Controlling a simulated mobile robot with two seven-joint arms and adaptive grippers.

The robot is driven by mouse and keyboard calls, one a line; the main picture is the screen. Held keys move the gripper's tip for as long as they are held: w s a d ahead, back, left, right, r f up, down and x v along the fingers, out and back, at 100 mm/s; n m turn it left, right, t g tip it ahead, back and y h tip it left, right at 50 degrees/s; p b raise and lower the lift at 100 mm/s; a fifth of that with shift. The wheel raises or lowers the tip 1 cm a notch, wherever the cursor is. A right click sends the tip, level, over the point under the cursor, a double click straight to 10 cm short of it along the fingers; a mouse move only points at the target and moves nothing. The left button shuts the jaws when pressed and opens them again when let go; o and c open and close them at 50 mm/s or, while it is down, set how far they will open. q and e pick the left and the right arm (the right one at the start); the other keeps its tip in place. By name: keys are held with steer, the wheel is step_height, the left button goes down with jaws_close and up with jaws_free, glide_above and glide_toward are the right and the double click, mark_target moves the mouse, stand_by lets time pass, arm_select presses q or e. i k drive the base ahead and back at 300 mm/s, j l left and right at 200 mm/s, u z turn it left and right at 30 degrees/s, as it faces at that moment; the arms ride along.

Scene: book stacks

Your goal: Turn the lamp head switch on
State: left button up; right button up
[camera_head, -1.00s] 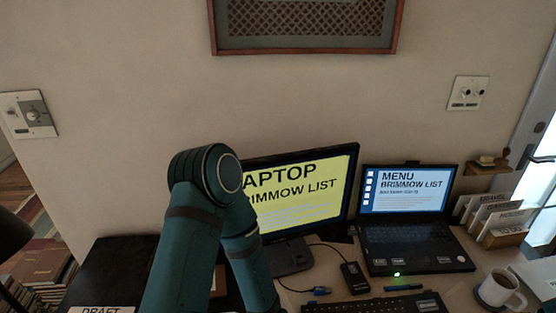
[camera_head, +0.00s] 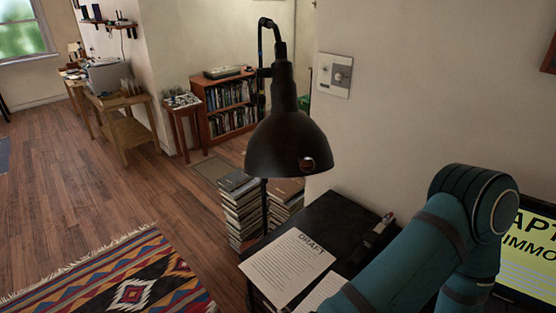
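A black lamp with a bell-shaped head (camera_head: 287,140) stands near the middle of the head view, its opening facing down. A small round reddish-brown knob or switch (camera_head: 308,164) shows on the lower right front of the head. I cannot tell from its look whether the lamp is lit; no glow shows below it. One teal arm of mine (camera_head: 420,250) rises at the lower right, its elbow bent, to the right of the lamp and apart from it in the picture. Neither gripper shows.
A black desk (camera_head: 345,205) holds papers marked DRAFT (camera_head: 288,262) at the lower middle. A monitor (camera_head: 530,255) stands at the right edge. Book stacks (camera_head: 240,205) stand on the floor behind the lamp. A patterned rug (camera_head: 130,290) and open wooden floor lie left.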

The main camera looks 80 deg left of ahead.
mark_target(262, 72)
steer(key=k+u, duration=0.1)
steer(key=k, duration=0.8)
steer(key=k+j+u, duration=0.1)
steer(key=u, duration=1.35)
steer(key=i+l+u, duration=0.35)
steer(key=l+u, duration=0.15)
steer(key=i+l, duration=0.1)
steer(key=l, duration=0.25)
